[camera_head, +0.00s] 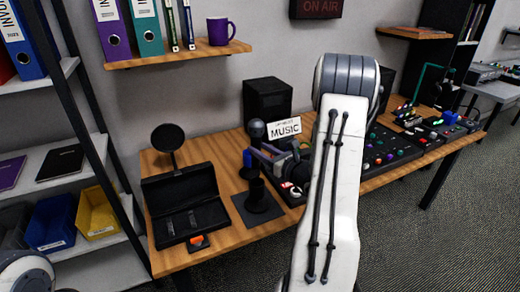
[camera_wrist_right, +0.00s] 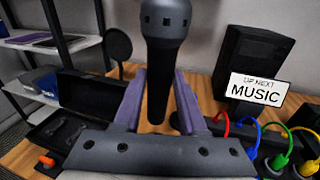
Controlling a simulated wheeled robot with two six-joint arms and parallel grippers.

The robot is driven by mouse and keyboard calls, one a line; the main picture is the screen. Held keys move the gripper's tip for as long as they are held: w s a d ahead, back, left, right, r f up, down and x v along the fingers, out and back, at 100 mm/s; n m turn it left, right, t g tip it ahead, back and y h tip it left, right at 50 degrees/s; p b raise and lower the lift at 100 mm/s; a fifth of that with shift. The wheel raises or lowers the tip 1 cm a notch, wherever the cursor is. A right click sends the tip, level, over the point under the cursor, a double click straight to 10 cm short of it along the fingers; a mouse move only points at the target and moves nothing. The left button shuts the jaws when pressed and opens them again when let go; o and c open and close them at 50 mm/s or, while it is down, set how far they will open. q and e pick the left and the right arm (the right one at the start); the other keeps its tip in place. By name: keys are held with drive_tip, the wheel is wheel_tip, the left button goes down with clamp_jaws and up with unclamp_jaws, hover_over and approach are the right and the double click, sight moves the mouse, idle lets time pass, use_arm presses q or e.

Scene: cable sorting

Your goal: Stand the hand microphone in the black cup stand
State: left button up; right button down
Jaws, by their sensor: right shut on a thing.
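The black hand microphone (camera_head: 257,131) is upright, its round head above my right gripper (camera_head: 254,156). The purple fingers are shut on its handle. In the wrist view the microphone (camera_wrist_right: 165,22) stands between the two fingers of my right gripper (camera_wrist_right: 161,92), handle pointing down. The black cup stand (camera_head: 258,196) is on the desk directly below the gripper in the head view, on a flat square base. My left gripper is not in view.
An open black case (camera_head: 185,205) lies left of the stand on the wooden desk (camera_head: 160,262). A round black disc on a stem (camera_head: 168,138) is behind it. A speaker (camera_head: 267,98), a MUSIC card (camera_head: 285,128) and a cabled mixer (camera_wrist_right: 268,150) are close behind and right.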

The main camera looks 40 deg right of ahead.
sight(259, 163)
drive_tip(key=shift+f+b, duration=1.9)
drive_tip(key=shift+f, duration=0.95)
wheel_tip(259, 163, down, 6)
drive_tip(key=b, duration=0.5)
drive_tip(key=shift+f+b, duration=0.1)
drive_tip(key=shift+b, duration=0.25)
drive_tip(key=shift+c, duration=1.9)
unclamp_jaws()
drive_tip(key=s, duration=1)
drive_tip(key=shift+s+r, duration=0.2)
drive_tip(key=shift+d, duration=0.1)
